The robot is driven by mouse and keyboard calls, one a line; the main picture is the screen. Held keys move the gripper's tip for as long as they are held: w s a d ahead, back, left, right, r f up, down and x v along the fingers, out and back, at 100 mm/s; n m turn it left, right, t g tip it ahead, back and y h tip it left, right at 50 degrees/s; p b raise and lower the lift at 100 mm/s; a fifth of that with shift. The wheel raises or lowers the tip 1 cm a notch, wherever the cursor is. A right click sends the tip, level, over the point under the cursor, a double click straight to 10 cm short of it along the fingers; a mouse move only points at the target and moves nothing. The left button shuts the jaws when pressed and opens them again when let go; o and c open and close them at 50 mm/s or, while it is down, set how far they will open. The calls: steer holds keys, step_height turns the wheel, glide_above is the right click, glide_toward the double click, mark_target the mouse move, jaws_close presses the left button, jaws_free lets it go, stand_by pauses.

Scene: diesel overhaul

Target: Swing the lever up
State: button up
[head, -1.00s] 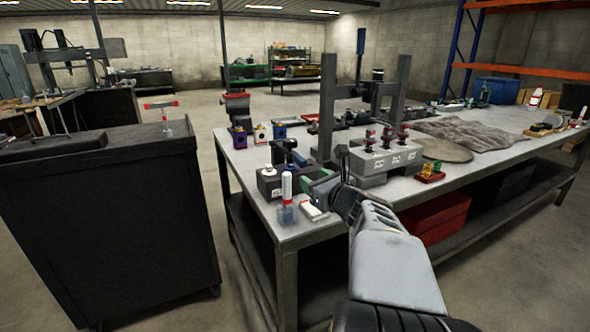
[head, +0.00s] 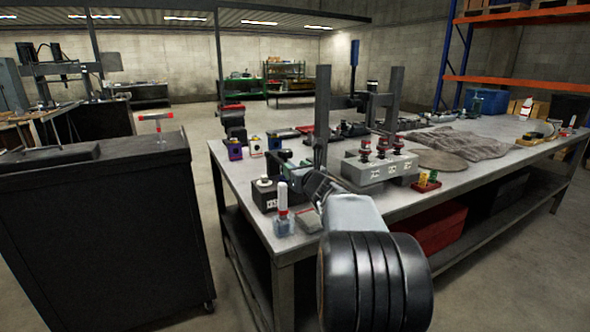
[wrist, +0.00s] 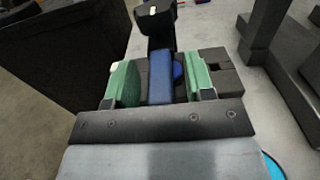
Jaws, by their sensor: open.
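The lever shows in the wrist view as a blue bar (wrist: 161,78) between the two green fingers of my gripper (wrist: 160,82). The fingers are open, with a visible gap on each side of the bar; whether either one touches it cannot be told. In the head view my gripper (head: 289,174) is at the near left part of the workbench, by a dark lever handle (head: 280,154) beside a black box (head: 265,196). My arm and gripper hide the lever's lower part there.
A grey block with red-topped parts (head: 372,170) and a dark upright frame (head: 322,110) stand to the right. A black cabinet (head: 100,230) is at left, across a floor gap.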

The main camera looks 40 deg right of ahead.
steer(key=shift+w, duration=0.35)
jaws_close()
stand_by(0.3)
